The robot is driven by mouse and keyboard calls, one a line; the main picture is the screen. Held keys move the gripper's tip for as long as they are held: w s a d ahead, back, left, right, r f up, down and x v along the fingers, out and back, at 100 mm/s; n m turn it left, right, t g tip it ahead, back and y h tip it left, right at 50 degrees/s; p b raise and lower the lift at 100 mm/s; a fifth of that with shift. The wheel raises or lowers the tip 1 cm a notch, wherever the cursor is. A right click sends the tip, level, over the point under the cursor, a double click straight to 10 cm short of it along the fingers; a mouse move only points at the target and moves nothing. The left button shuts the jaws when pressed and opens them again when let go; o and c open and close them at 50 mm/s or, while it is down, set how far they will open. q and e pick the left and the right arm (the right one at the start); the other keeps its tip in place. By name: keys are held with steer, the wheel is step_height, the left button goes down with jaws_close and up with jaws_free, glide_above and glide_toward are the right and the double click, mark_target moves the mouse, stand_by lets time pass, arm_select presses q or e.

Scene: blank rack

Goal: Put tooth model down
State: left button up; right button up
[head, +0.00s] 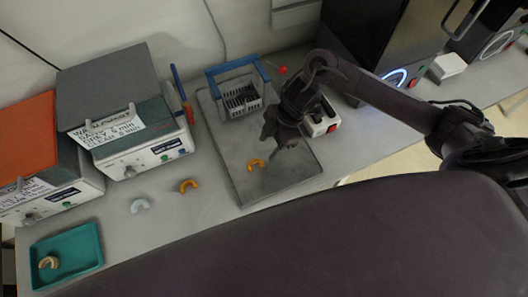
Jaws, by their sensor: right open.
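My right gripper (282,142) is open, over the grey mat (228,150). An orange arch-shaped tooth model (256,164) lies on the mat, just below and left of the fingertips in the picture; it appears apart from them. A second orange tooth model (188,185) lies on the bench left of the mat. A pale grey-blue tooth model (140,206) lies farther left. A beige tooth model (48,262) is in the teal tray (68,275) at the lower left. My left gripper is not in view.
A basket with blue handles (240,88) stands at the mat's back. A small white device with a red switch (322,122) is beside my gripper. Boxes with labels (125,130) stand at left; a black machine (385,40) at back right.

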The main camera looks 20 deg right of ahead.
steer(key=v, duration=0.5)
steer(key=shift+r, duration=0.2)
stand_by(0.3)
